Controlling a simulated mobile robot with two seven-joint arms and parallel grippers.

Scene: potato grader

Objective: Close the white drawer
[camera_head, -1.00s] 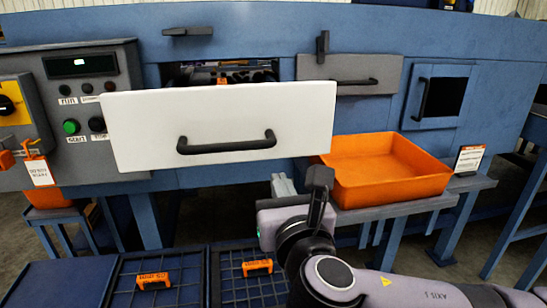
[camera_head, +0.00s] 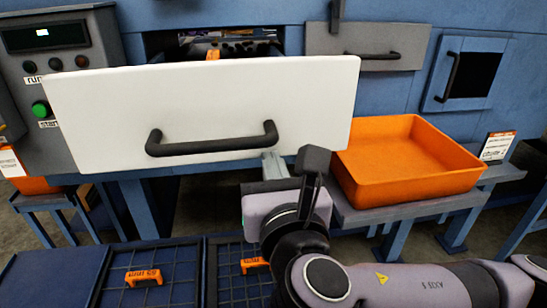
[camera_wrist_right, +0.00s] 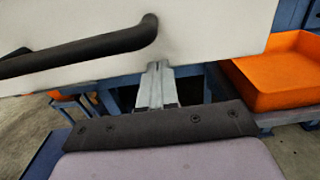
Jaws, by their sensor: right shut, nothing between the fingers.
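The white drawer (camera_head: 215,105) is pulled out of the blue machine, with a gap behind its front panel showing its inside. Its black bar handle (camera_head: 212,145) runs along the lower part of the front. My right gripper (camera_head: 272,163) is just below and in front of the drawer's lower right part, close to the handle's right end. It is shut and empty. In the right wrist view, the drawer front (camera_wrist_right: 200,30) and handle (camera_wrist_right: 80,50) lie ahead, and the gripper fingers (camera_wrist_right: 156,75) point at the panel's lower edge; I cannot tell if they touch it. My left gripper is out of view.
An orange tray (camera_head: 350,185) stands on a ledge right of the drawer. A grey drawer (camera_head: 365,48) and a small door with a handle (camera_head: 450,78) are to the right. A control panel (camera_head: 50,70) is at left. Blue crates with orange clips (camera_head: 143,277) lie below.

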